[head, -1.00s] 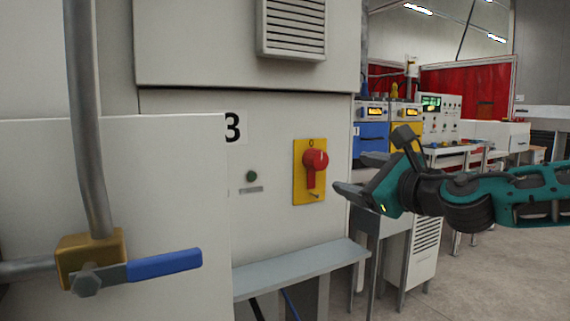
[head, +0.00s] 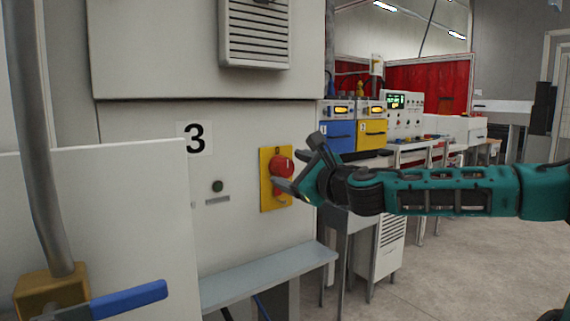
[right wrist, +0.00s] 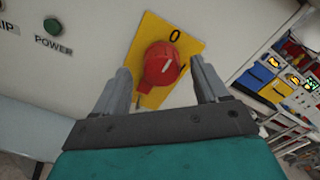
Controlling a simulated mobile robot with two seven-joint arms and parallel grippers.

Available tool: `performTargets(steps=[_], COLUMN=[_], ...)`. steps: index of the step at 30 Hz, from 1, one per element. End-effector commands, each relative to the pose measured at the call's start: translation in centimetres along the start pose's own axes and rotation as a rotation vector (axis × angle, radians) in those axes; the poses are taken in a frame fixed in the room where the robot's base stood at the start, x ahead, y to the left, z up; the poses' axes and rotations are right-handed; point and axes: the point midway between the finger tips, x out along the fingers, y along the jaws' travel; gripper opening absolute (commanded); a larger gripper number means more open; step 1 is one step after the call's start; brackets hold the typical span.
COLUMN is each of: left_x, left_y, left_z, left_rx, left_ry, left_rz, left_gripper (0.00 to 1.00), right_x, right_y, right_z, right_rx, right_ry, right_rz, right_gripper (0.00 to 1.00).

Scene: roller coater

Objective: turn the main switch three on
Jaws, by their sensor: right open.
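The main switch is a red rotary knob (head: 282,165) on a yellow plate (head: 268,203), on the grey cabinet front right of the black number 3 (head: 195,139). In the right wrist view the red knob (right wrist: 163,66) sits below a black 0 on the yellow plate (right wrist: 154,28), and a white line on it points roughly toward the 0. My right gripper (head: 287,170) is open in front of the knob and covers its lower part in the head view. In the right wrist view its fingers stand on either side of the knob; contact cannot be told. My left gripper is out of view.
A green button (head: 217,186) marked POWER is left of the switch. A grey ledge (head: 270,272) juts out below. A pipe with a blue valve handle (head: 128,299) stands at the near left. Benches with blue (head: 338,138) and yellow devices are behind. Floor at the right is clear.

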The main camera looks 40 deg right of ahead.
Motion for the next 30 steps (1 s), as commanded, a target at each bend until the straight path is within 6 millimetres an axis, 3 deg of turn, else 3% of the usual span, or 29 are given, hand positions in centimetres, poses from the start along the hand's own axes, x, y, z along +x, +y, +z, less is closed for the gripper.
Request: performTargets(steps=[18,30], left_x=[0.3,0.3], left_y=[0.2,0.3], left_z=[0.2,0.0], left_rx=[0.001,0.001], left_ry=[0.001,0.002], left_rz=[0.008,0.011], left_gripper=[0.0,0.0], right_x=[2.8,3.2], right_y=[-0.1,-0.1], right_z=[-0.3,-0.1], right_rx=[0.0,0.004], right_ry=[0.005,0.001], right_rz=[-0.003,-0.002], right_gripper=[0.73,0.73])
